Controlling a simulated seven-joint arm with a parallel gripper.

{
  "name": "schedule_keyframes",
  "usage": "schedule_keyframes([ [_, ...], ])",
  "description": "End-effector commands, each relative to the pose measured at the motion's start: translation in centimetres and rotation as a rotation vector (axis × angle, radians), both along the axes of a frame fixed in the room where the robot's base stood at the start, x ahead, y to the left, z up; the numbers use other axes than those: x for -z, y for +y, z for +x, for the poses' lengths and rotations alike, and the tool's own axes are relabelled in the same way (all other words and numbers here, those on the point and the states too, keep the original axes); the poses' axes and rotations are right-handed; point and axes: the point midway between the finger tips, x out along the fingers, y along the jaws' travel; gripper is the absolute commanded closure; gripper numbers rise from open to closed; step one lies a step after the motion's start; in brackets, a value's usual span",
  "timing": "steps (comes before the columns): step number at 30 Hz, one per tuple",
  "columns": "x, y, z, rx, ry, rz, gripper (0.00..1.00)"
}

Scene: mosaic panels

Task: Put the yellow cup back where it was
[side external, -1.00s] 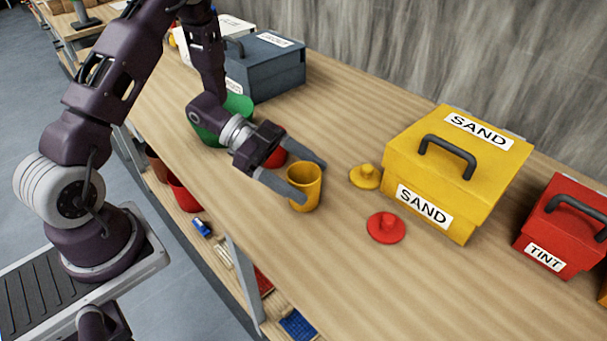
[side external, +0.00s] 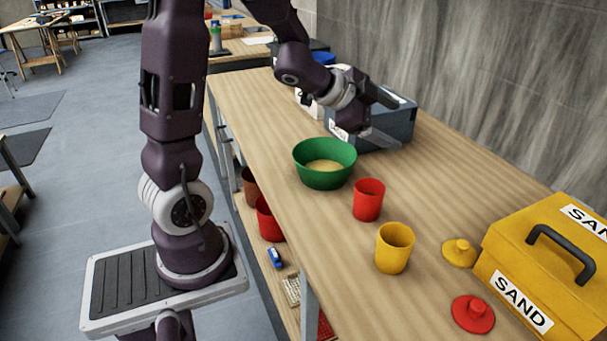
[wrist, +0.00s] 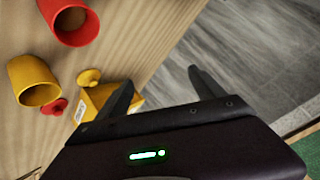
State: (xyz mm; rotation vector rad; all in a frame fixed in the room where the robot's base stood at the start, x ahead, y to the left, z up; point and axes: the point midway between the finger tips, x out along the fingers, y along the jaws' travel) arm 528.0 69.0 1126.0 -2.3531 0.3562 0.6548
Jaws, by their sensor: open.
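The yellow cup (side external: 394,249) stands upright on the workbench, in front of the yellow lid (side external: 459,252) and right of the red cup (side external: 368,200). It also shows at the left of the wrist view (wrist: 34,80), its mouth toward the camera. My gripper (side external: 395,121) is open and empty, raised near the grey-blue box (side external: 392,128) at the back, well away from the yellow cup. In the wrist view its two fingers (wrist: 163,84) are apart with nothing between them.
A green bowl (side external: 324,164) with sand-coloured contents stands left of the red cup. A yellow SAND box (side external: 555,255) and a red lid (side external: 473,314) are at the right. A grey wall (side external: 450,80) runs behind the bench. Bare wood surrounds the yellow cup.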

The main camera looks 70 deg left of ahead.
Motion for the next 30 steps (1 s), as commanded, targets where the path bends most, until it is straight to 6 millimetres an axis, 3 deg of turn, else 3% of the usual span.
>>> schedule_keyframes([
  [1,-3.4,0.2,-1.4,-0.148,-0.027,0.022,0.22],
  [2,-4.8,0.4,-3.0,-0.253,-0.02,0.012,0.22],
  [4,-6.4,-0.6,-8.3,-0.457,0.045,-0.067,0.22],
  [6,-6.0,-3.2,-14.5,-0.575,0.166,-0.19,0.22],
  [9,-4.4,-7.7,-21.7,-0.614,0.352,-0.338,0.22],
  [12,-3.6,-10.5,-25.7,-0.599,0.467,-0.416,0.22],
  [15,-3.3,-11.6,-27.2,-0.589,0.513,-0.44,0.22],
  [30,-3.3,-11.5,-27.1,-0.592,0.514,-0.442,0.22],
])
